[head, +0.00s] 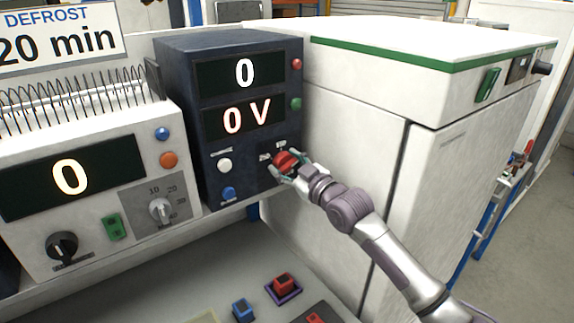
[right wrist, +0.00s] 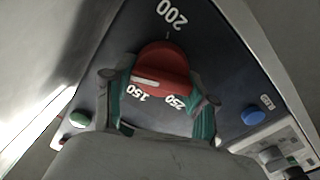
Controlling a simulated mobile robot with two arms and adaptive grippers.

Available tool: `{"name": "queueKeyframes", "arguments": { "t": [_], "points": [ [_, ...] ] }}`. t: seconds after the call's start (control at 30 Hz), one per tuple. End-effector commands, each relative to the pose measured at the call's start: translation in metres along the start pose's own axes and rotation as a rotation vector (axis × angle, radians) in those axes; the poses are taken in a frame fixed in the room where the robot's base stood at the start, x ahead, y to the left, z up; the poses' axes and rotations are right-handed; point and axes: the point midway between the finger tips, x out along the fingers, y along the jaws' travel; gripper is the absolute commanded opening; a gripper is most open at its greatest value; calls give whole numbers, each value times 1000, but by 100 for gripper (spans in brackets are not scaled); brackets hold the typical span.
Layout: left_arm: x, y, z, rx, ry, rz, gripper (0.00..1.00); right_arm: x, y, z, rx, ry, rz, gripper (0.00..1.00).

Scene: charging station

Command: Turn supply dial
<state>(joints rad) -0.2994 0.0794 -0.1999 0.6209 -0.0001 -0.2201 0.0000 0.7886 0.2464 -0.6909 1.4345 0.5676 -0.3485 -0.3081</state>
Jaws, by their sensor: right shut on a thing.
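The supply dial is a red knob (head: 284,159) low on the right of the dark blue supply unit (head: 178,108). In the right wrist view the dial (right wrist: 163,66) has a white mark on its face, on the side nearer the 150 label; 200 and 250 labels also show around it. My right gripper (head: 287,168) is shut on the dial, one finger on each side, as the right wrist view (right wrist: 159,90) also shows. The unit's displays read 0 and 0 V. My left gripper is not in view.
A white cabinet (head: 345,125) stands right. Red and blue blocks (head: 243,308) lie on the bench below.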

Motion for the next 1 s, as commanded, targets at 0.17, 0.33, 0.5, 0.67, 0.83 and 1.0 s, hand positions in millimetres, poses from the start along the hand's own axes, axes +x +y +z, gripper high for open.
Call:
{"name": "queueKeyframes", "arguments": {
  "t": [0.17,0.33,0.5,0.67,0.83,1.0],
  "points": [
    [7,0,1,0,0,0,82,0,-1,2,-110,0,0,22],
    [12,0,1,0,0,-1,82,0,-1,2,-258,0,0,22],
    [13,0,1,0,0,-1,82,0,-2,1,-419,-1,0,22],
    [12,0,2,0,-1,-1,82,0,-2,1,-563,-2,-1,22],
    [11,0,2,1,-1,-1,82,0,-3,1,-696,-1,-1,22],
    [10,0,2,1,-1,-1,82,0,-4,2,-797,-2,-1,22]
  ]
}}
